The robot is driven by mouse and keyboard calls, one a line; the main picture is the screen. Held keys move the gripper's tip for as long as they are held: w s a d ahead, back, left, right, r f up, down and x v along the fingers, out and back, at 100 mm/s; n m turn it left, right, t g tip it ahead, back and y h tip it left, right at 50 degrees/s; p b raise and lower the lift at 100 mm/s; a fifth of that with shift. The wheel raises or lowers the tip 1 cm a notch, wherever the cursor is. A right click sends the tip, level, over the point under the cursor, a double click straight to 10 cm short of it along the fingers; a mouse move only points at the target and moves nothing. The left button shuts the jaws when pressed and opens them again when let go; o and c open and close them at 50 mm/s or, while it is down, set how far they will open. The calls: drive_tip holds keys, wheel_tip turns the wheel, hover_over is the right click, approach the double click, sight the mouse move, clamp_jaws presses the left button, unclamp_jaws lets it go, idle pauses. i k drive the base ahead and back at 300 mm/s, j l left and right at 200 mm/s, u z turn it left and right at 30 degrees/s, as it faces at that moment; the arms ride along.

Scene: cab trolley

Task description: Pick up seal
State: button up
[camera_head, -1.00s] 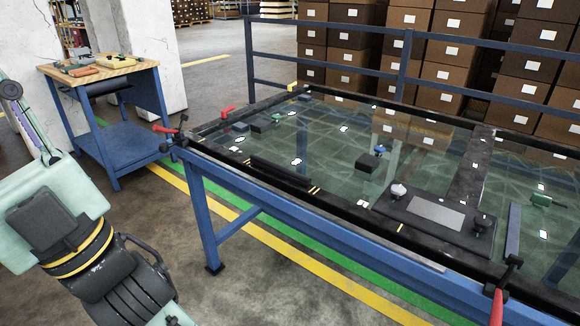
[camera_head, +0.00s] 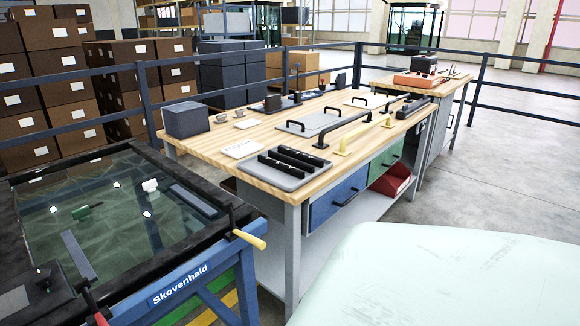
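Black bars (camera_head: 300,158), which may be the seals, lie side by side in a shallow grey tray (camera_head: 262,174) at the near left end of the wooden workbench. Which bar, if any, is the seal cannot be told at this distance. Another dark long piece (camera_head: 413,108) lies near the bench's right end. My gripper is not in view, so its state and hold do not show. A pale green surface of my own body fills the lower right.
A blue-framed glass table (camera_head: 180,290) stands at left. Open floor (camera_head: 500,180) lies to the right.

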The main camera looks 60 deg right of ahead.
sight(296, 164)
drive_tip(key=z, duration=1.8)
